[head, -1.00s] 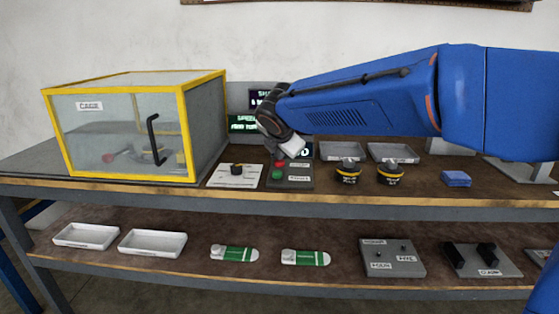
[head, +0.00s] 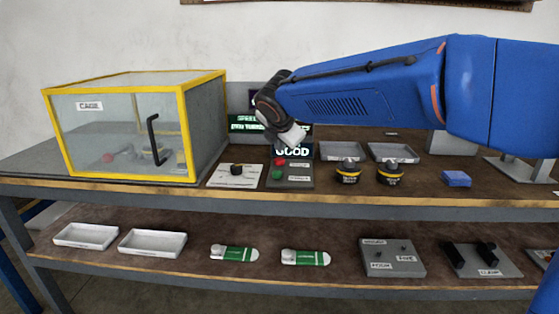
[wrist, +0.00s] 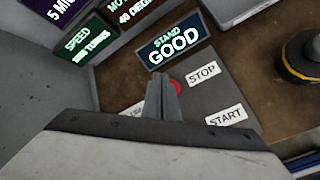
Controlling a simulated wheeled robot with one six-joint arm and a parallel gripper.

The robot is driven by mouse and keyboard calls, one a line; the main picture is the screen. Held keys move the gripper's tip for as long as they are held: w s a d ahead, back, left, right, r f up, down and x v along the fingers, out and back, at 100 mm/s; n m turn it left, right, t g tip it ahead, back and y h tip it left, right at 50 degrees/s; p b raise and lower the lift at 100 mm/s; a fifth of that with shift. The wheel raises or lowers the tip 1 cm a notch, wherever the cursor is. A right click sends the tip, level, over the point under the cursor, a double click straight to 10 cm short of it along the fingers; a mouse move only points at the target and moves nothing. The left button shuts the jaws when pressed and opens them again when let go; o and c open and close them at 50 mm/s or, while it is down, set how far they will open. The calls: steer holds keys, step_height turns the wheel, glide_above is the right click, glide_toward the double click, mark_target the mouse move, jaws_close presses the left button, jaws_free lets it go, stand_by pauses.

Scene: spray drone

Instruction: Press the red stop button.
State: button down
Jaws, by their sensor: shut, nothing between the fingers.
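The red stop button (head: 280,162) sits on a dark grey panel (head: 291,184), above the green start button (head: 277,175). In the wrist view the red button (wrist: 175,87) shows partly behind my fingers, next to the STOP label (wrist: 203,73). My gripper (head: 297,138) is shut and empty, above the panel near the red button. In the wrist view the shut fingertips (wrist: 162,78) overlap the button's left side; I cannot tell whether they touch it. The green button is hidden in the wrist view, where the START label (wrist: 225,116) shows.
A screen reading GOOD (wrist: 174,42) stands behind the panel. A yellow-framed cage (head: 122,128) is at the left. Two black-and-yellow round parts (head: 348,173) stand to the right, with grey trays (head: 394,152) behind. A white card with a dark part (head: 236,171) lies left of the panel.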

mark_target(280, 161)
steer(key=shift+r, duration=2.15)
steer(key=s+d+f+m+g+h, duration=0.1)
steer(key=s+d+f+m, duration=0.3)
steer(key=s+d+m, duration=0.6)
steer(key=s+d+f+m+g, duration=0.1)
steer(key=s+d+f+m, duration=0.2)
steer(key=s+d, duration=0.75)
steer(key=s+d+f+m+g, duration=0.1)
steer(key=s+d+f+m, duration=0.5)
steer(key=s, duration=0.3)
steer(key=s+d+f+m+g, duration=0.1)
steer(key=s+d+f+m, duration=0.5)
steer(key=s+f+m, duration=0.2)
steer(key=shift+s+f+m, duration=0.3)
steer(key=shift+s+m, duration=0.1)
steer(key=shift+s, duration=0.1)
